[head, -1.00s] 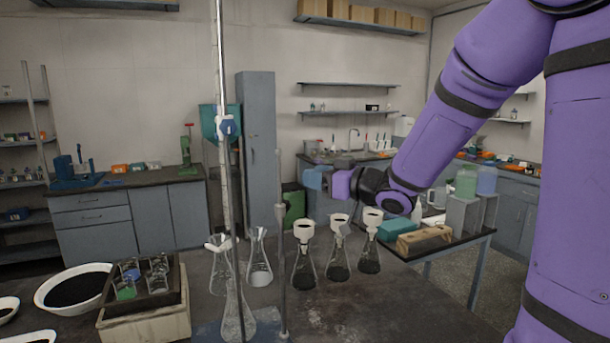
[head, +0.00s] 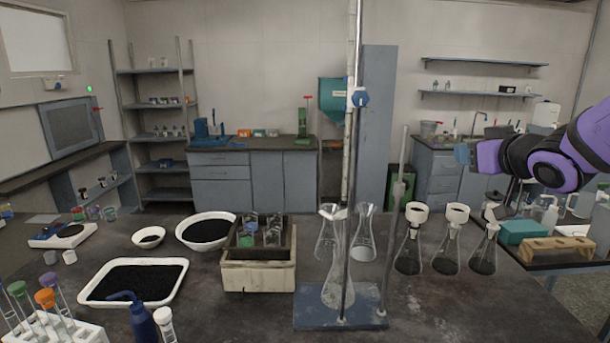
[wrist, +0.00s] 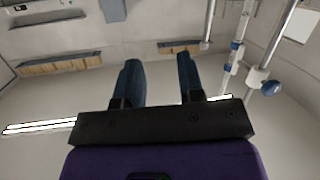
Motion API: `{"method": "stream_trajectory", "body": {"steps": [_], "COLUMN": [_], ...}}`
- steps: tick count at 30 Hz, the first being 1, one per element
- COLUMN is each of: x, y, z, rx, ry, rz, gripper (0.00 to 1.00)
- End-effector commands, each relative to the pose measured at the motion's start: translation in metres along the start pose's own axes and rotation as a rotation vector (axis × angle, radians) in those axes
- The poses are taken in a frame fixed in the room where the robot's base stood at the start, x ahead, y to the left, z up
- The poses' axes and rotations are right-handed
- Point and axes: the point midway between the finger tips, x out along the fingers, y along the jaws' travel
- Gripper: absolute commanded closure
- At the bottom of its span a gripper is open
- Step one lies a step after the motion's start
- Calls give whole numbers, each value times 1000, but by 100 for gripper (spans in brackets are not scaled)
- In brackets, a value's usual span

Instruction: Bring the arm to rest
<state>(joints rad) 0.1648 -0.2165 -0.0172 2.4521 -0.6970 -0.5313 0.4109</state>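My purple arm (head: 590,140) reaches in from the right edge of the head view. My gripper (head: 462,153) is at its left end, in the air above and behind the flasks with funnels. In the wrist view my gripper (wrist: 160,75) shows two dark blue fingers spread apart, with nothing between them. The wrist view faces the upper walls and ceiling. The gripper touches nothing that I can see.
A burette stand (head: 340,318) with a tall rod rises mid-bench. Flasks with funnels (head: 447,252) stand to its right. A wooden box of beakers (head: 258,275), a tray of dark grains (head: 135,283) and white bowls (head: 208,230) are left. A side table (head: 590,263) stands right.

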Motion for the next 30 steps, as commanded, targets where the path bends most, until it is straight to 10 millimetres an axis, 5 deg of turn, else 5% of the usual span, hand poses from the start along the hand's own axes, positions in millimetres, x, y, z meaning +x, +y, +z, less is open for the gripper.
{"method": "stream_trajectory", "body": {"steps": [10, 21, 30], "x": [-92, -203, -236], "y": [-2, -58, -80], "z": [23, 69, 82], "rx": [74, 201, 228], "ry": [-363, -774, -889], "rz": [228, 144, 69], "gripper": [65, 65, 65]}}
